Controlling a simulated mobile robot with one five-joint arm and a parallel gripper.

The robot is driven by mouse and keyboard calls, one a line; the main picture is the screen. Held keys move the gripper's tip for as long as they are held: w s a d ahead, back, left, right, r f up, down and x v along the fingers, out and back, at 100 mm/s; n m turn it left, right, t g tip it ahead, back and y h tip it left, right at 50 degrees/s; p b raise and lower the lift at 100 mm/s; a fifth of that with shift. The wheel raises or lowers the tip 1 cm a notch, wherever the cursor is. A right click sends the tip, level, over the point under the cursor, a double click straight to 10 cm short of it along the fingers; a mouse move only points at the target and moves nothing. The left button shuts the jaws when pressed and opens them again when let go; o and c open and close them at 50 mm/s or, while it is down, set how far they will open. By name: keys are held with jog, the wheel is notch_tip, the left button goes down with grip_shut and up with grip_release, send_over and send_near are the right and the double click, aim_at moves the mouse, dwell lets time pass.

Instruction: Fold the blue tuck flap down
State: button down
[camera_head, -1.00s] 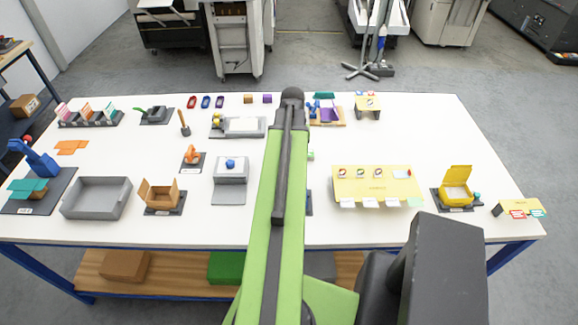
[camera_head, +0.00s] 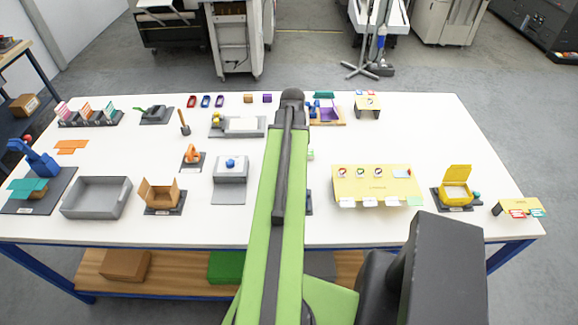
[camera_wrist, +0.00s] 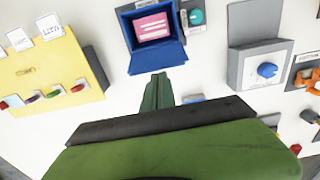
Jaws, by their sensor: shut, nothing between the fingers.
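In the wrist view, an open blue box (camera_wrist: 127,28) holds a pink card (camera_wrist: 152,26) with pale lines. A blue flap (camera_wrist: 158,58) lies folded outward from the box edge nearest my gripper. My gripper (camera_wrist: 158,82) is shut and empty, its green fingertips just short of the flap's outer edge. I cannot tell whether they touch it. In the head view my green arm hides the box and the gripper.
Beside the box is a teal knob (camera_wrist: 196,17). A yellow board (camera_wrist: 50,68) stands left in the wrist view, and a grey fixture with a blue knob (camera_wrist: 267,70) stands right. A small blue piece (camera_wrist: 195,99) shows beside my fingers. White tabletop lies between.

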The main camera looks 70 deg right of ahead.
jog(key=shift+s+a, duration=0.15)
jog(key=shift+a, duration=0.35)
dwell(0.4)
jog(key=shift+s+a+f, duration=0.15)
jog(key=shift+s+a, duration=0.1)
jog(key=shift+a, duration=0.35)
